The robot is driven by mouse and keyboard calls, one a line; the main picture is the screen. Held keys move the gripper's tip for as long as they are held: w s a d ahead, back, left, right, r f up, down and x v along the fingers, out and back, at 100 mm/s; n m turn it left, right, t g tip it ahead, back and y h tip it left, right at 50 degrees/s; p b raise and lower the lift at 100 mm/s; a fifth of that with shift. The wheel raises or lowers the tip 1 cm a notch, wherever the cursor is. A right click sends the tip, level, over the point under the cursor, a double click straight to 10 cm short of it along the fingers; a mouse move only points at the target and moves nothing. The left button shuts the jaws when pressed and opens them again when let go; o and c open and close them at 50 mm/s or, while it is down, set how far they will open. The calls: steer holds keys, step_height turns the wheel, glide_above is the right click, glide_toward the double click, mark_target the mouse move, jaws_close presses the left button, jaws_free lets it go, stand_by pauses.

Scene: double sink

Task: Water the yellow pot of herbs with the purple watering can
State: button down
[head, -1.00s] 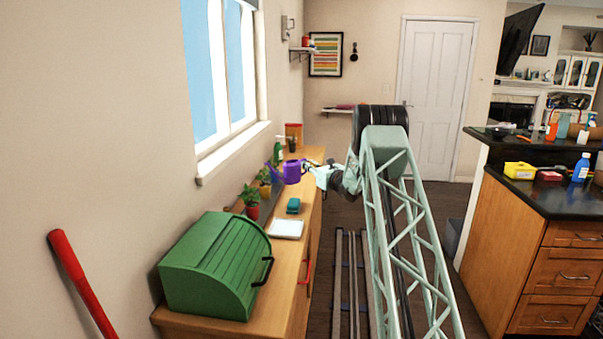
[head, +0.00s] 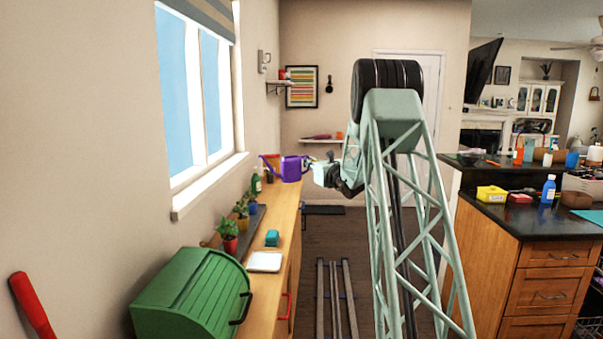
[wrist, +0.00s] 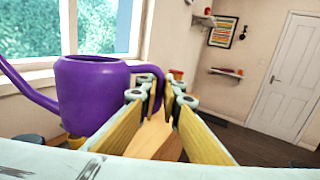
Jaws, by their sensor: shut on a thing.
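The purple watering can (head: 292,168) is held above the wooden counter, roughly upright, with its spout to the left. In the wrist view the can (wrist: 92,95) fills the left side. My gripper (head: 314,172) is at the can's right side, shut on its handle; the fingers (wrist: 160,98) show in the wrist view. The yellow pot of herbs (head: 242,223) stands on the counter by the window wall, between a red pot and a blue pot. The can is up and to the right of it in the picture, apart from it.
The red pot (head: 230,244) and blue pot (head: 252,208) hold plants. A green bread box (head: 190,295), a white tray (head: 264,262) and a teal item (head: 272,238) are nearer on the counter (head: 285,215). The window wall bounds the left; the floor to the right is open.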

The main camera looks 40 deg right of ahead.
steer(key=s+r+m+h, duration=0.1)
steer(key=s+r+h, duration=0.1)
steer(key=s+r, duration=0.75)
steer(key=s+a+r+m+g+h, duration=0.1)
steer(key=s+a+r, duration=0.2)
steer(key=s, duration=0.8)
steer(key=s+a+r+m+g+h, duration=0.1)
steer(key=s+a+r, duration=0.3)
steer(key=s, duration=0.7)
steer(key=s+a+r+m+g+h, duration=0.1)
steer(key=s+a+r+m+h, duration=0.1)
steer(key=s+r, duration=0.4)
steer(key=shift+s+a+r+g+h, duration=0.4)
steer(key=shift+s+a, duration=0.5)
steer(key=shift+s, duration=1.55)
steer(key=shift+w, duration=0.15)
